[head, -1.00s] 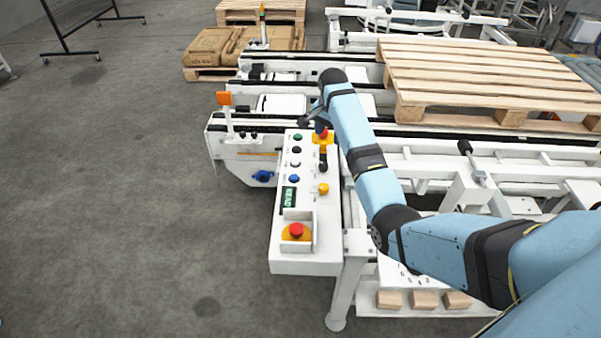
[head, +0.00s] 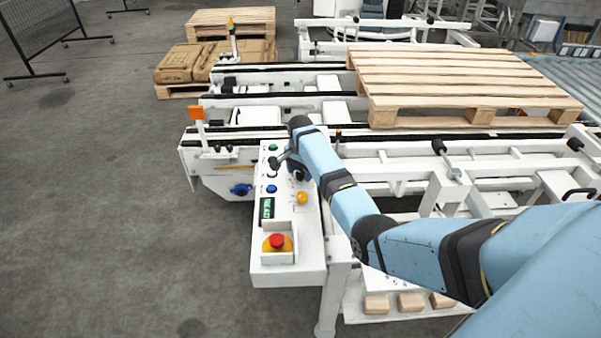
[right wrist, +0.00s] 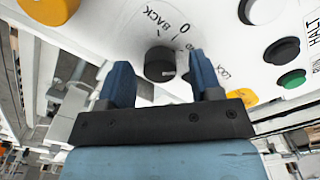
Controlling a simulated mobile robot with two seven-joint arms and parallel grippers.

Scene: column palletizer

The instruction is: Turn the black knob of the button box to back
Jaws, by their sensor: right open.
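The button box (head: 288,262) is a white sloped panel at the front left of the conveyor in the head view. My right gripper (head: 283,160) is over its upper half. In the right wrist view the round black knob (right wrist: 160,63) lies between the tips of my right gripper (right wrist: 162,75), which is open. I see a gap on each side of the knob. "BACK" and "0" are printed beside it, with a third label partly behind a finger. The knob's pointer direction is unclear. My arm hides the knob in the head view. My left gripper is not in view.
The panel also carries a red emergency button (head: 277,241), a yellow button (head: 302,197), a blue button (head: 271,188) and a green button (head: 272,147). A yellow part (right wrist: 241,97) sits close beside one finger. A wooden pallet (head: 450,80) rests on the conveyor.

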